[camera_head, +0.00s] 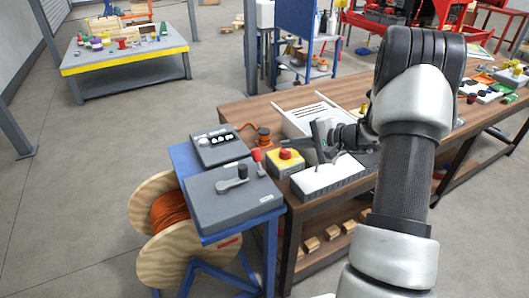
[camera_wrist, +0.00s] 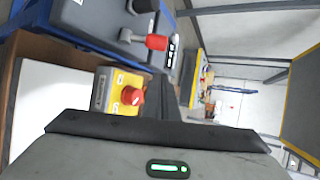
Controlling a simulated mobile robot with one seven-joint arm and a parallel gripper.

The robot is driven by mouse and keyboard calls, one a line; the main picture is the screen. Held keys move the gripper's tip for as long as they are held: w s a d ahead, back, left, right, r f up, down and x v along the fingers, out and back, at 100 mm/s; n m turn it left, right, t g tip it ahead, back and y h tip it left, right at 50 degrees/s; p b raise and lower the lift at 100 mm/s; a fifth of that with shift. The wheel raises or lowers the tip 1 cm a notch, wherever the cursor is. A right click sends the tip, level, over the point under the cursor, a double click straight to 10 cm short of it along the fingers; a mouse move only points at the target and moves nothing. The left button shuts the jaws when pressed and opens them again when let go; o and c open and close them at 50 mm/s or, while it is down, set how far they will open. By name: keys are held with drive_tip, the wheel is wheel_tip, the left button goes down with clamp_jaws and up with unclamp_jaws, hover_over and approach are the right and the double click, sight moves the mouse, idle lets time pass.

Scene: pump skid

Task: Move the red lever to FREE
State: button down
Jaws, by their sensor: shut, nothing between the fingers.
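The red lever (camera_head: 257,156) stands at the right rear of a dark grey control box (camera_head: 233,199), with a red knob on a thin stem. In the wrist view its red knob (camera_wrist: 157,42) is near the top centre, its pale stem reaching to the left. Any lettering for FREE is too small to read. My gripper (camera_head: 316,143) is to the right of the lever, above the bench, apart from it. In the wrist view my gripper (camera_wrist: 167,95) shows dark, closed fingers pointing away, with nothing held. The fingertips are partly hard to make out.
A yellow box with a red button (camera_head: 286,155) stands between my gripper and the lever. A cable reel (camera_head: 165,225) stands left. A white-topped block (camera_head: 325,176) lies below my gripper.

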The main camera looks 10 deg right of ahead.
sight(259, 163)
drive_tip(key=shift+w+d+f+m+t, duration=0.15)
drive_tip(key=shift+w+d+f, duration=0.05)
drive_tip(key=shift+d+f, duration=0.2)
drive_tip(key=shift+w+d+f+m+t, duration=0.2)
drive_tip(key=shift+d+f, duration=0.1)
drive_tip(key=shift+f, duration=0.15)
drive_tip(key=w+a+f+p, duration=0.1)
drive_tip(key=w+a+f, duration=0.2)
drive_tip(key=a, duration=0.5)
drive_tip(key=shift+a, duration=0.2)
drive_tip(key=shift+w+f+b, duration=0.15)
drive_tip(key=shift+f+b, duration=0.1)
drive_tip(key=shift+b, duration=0.8)
